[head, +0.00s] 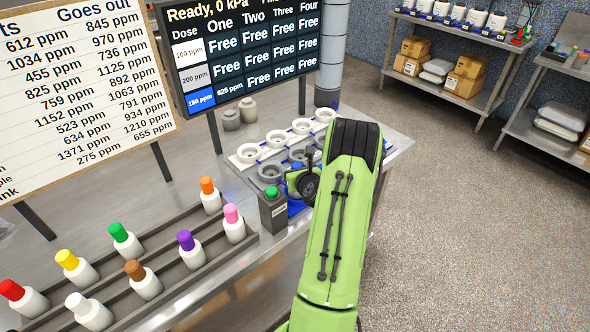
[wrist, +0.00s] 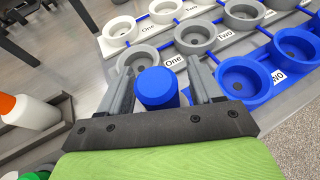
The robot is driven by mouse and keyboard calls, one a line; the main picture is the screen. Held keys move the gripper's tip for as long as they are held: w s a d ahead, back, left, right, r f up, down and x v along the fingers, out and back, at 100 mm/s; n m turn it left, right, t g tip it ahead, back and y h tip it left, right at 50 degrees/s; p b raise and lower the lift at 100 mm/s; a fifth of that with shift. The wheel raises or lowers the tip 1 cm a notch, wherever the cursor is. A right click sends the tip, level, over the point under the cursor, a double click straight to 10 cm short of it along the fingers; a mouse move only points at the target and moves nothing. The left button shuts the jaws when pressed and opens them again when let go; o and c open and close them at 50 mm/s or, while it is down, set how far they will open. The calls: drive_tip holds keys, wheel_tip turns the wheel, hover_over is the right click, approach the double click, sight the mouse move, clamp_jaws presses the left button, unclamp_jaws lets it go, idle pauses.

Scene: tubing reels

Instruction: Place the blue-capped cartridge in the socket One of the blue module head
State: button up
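The blue cap (wrist: 156,88) of the cartridge shows between the fingers of my gripper (wrist: 160,66) in the wrist view, with a narrow gap on each side of it. Its body is hidden below the cap, so I cannot tell whether the fingers press on it. The blue module head (wrist: 283,74) lies to the right; its socket Two (wrist: 245,80) is empty. The cap is over the place left of Two, where socket One is hidden. In the head view my arm hides most of the blue module. The status board (head: 250,60) reads 825 ppm in the blue row under One.
White sockets (head: 248,153) and grey sockets (head: 270,172) stand empty beyond the blue ones. A grey box with a green button (head: 272,208) stands close left of my gripper. A rack (head: 180,262) of several other capped cartridges is at left.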

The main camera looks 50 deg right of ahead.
drive_tip(key=shift+r, duration=0.15)
drive_tip(key=b+v, duration=0.2)
drive_tip(key=v, duration=1)
